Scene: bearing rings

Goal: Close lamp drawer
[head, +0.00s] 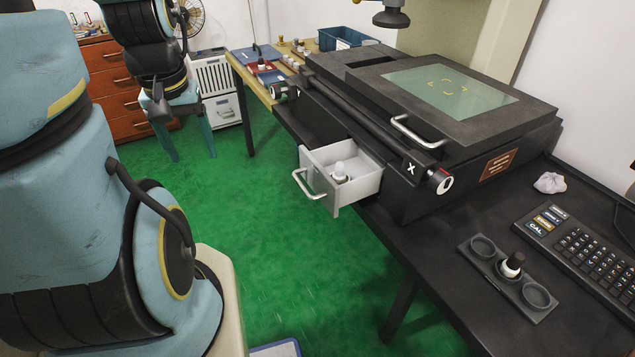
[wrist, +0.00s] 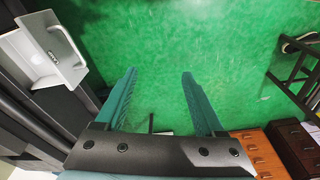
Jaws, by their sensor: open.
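The lamp drawer (head: 358,189) is light grey and stands pulled out from the side of the black machine (head: 420,185). Its bar handle (head: 309,184) faces left, and a white bulb-like lamp (head: 340,172) stands inside. In the wrist view the drawer (wrist: 40,36) is at the top left with its handle outward. My gripper (head: 192,159) hangs over the green floor, left of and beyond the drawer in the head view. In the wrist view its two teal fingers (wrist: 160,74) are spread apart with only floor between them. It touches nothing.
A wooden bench (head: 237,75) with a blue bin (head: 345,38) stands behind. A red-brown drawer cabinet (head: 112,85) and a white cabinet (head: 222,100) are at the back left. The dark table holds a keypad (head: 585,245) and a cup tray (head: 535,296). The floor left of the drawer is clear.

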